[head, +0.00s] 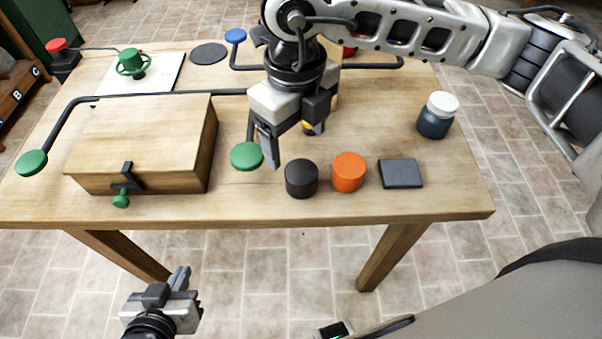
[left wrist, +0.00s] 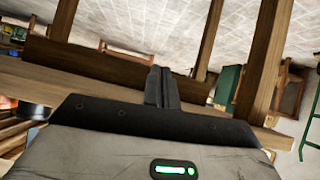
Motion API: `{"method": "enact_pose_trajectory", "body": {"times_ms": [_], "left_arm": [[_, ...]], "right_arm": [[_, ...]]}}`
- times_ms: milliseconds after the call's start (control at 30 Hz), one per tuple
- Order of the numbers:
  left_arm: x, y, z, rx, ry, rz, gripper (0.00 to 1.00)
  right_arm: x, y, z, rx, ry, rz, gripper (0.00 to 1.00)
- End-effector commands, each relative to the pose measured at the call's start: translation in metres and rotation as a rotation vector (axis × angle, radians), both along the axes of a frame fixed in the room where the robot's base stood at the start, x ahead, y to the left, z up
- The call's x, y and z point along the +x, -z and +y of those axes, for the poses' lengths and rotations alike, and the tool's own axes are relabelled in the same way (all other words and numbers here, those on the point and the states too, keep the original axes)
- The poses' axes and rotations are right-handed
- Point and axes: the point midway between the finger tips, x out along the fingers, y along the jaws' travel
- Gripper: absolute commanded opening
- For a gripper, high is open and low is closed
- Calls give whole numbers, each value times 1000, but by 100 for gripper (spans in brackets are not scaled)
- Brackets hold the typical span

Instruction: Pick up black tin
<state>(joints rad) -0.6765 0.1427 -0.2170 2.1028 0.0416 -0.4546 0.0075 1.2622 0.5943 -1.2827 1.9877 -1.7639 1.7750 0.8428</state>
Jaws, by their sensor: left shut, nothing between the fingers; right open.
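The black tin (head: 301,180) is a short round can standing upright near the front edge of the wooden table (head: 250,207). My right gripper (head: 291,148) is open and points down just behind and above the tin, apart from it in the picture; nothing is between its fingers. My left gripper (head: 182,278) is shut and empty, low in front of the table. Its closed fingers also show in the left wrist view (left wrist: 161,86), with table wood behind them.
An orange tin (head: 349,172) stands close right of the black tin, then a dark flat square (head: 401,173). A white-lidded jar (head: 437,115) is at the right. A wooden box (head: 140,145) and green-ended bent rods (head: 247,156) are at the left.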

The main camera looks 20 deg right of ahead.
Motion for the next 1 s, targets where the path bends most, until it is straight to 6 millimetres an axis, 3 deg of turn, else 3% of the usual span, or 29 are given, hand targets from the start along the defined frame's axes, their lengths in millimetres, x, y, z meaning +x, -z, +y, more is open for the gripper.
{"method": "enact_pose_trajectory", "body": {"times_ms": [100,433,700,1000], "left_arm": [[-1,0,0,3,1,2,0],[-1,-1,1,12,4,8,0],[-2,-2,3,27,9,14,0],[-1,-2,3,29,11,11,0]], "right_arm": [[-1,22,0,-1,0,4,75],[-5,48,-2,1,-2,5,75],[-11,86,-4,2,-1,3,75],[-10,91,-4,3,-2,1,75]]}}
